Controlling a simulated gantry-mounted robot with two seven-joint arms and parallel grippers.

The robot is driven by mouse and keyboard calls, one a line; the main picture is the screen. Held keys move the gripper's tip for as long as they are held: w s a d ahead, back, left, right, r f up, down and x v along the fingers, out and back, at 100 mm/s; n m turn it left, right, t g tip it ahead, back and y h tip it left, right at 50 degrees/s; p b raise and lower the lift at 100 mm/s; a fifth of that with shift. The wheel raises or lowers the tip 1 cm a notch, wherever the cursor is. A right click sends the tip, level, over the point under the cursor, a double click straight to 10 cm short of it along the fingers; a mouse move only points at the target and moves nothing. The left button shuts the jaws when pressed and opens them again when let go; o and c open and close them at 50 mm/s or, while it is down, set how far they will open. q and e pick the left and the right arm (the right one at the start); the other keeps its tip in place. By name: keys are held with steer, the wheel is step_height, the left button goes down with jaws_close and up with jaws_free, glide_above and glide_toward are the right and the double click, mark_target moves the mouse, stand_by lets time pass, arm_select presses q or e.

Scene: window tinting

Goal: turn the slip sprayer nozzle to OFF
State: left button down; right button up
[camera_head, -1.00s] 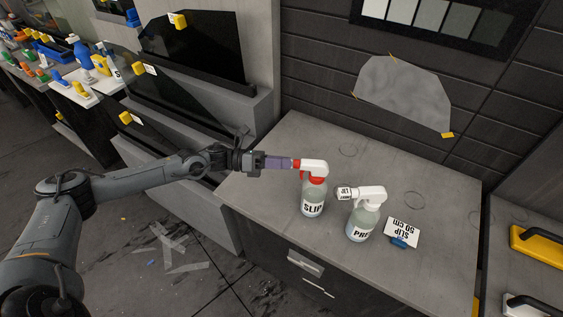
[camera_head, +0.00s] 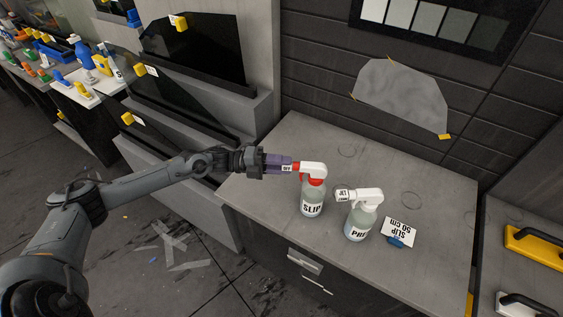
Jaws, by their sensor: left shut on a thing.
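The slip sprayer (camera_head: 313,197) stands upright on the grey counter, with a clear body, a "SLIP" label, a red collar and a white head. Its red nozzle (camera_head: 296,167) points left toward my left gripper. My left gripper (camera_head: 287,164) is shut on the nozzle at its purple fingertips. My right gripper is not in view.
A second sprayer (camera_head: 360,216) with a white head stands close on the right. The counter (camera_head: 440,195) is clear at the back and right. Dark glass panels (camera_head: 195,50) stand at the back left.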

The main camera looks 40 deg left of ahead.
arm_select(q)
steer(key=shift+n+p, duration=3.35)
steer(key=shift+n, duration=5.35)
steer(key=c, duration=0.9)
jaws_free()
steer(key=shift+s, duration=0.1)
